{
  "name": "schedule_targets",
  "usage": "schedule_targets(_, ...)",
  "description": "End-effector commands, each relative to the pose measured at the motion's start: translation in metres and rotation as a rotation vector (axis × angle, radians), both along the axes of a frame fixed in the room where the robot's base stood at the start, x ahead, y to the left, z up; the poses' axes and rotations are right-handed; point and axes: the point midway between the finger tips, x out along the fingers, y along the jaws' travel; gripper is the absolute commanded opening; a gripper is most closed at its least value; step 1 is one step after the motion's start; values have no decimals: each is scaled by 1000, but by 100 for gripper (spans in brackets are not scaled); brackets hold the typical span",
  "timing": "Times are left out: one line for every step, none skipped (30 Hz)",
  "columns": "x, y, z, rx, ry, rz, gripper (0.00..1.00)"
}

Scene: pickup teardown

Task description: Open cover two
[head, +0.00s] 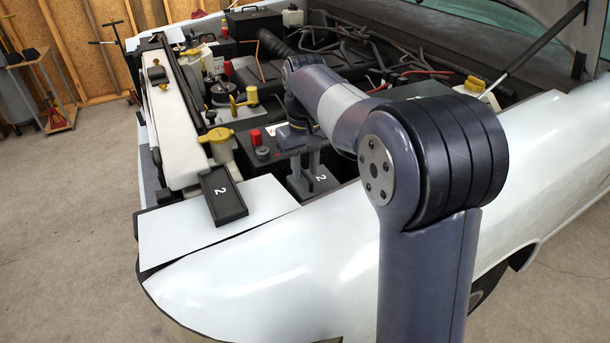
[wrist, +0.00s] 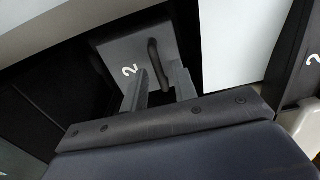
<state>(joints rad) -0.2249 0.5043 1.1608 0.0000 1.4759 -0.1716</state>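Cover two is a grey plate marked "2" (head: 326,185) at the near side of the engine bay, beside the white fender. It lies flat and looks closed. In the wrist view the cover (wrist: 118,50) shows its "2" and a dark bar handle (wrist: 156,60). My gripper (head: 305,168) points down over the cover, its two fingers apart. In the wrist view the gripper (wrist: 161,80) has one finger on each side of the handle's near end, with gaps visible. Whether the fingertips touch the cover is hard to tell.
A black tray marked "2" (head: 230,207) lies on the white front panel (head: 168,232), left of the cover. A battery with a red cap (head: 256,138) and a yellow-topped reservoir (head: 220,150) stand close by. A prop rod (head: 540,42) is at the right.

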Motion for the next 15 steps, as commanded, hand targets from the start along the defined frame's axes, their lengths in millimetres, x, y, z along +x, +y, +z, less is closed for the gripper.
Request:
schedule_targets(0, 0, 0, 0, 0, 0, 27)
schedule_targets(0, 0, 0, 0, 0, 0, 27)
schedule_targets(0, 0, 0, 0, 0, 0, 27)
schedule_targets(0, 0, 0, 0, 1, 0, 26)
schedule_targets(0, 0, 0, 0, 1, 0, 24)
schedule_targets(0, 0, 0, 0, 1, 0, 23)
schedule_targets(0, 0, 0, 0, 1, 0, 22)
schedule_targets(0, 0, 0, 0, 1, 0, 20)
schedule_targets(0, 0, 0, 0, 1, 0, 19)
schedule_targets(0, 0, 0, 0, 1, 0, 17)
schedule_targets(0, 0, 0, 0, 1, 0, 16)
schedule_targets(0, 0, 0, 0, 1, 0, 15)
schedule_targets(0, 0, 0, 0, 1, 0, 13)
schedule_targets(0, 0, 0, 0, 1, 0, 12)
schedule_targets(0, 0, 0, 0, 1, 0, 10)
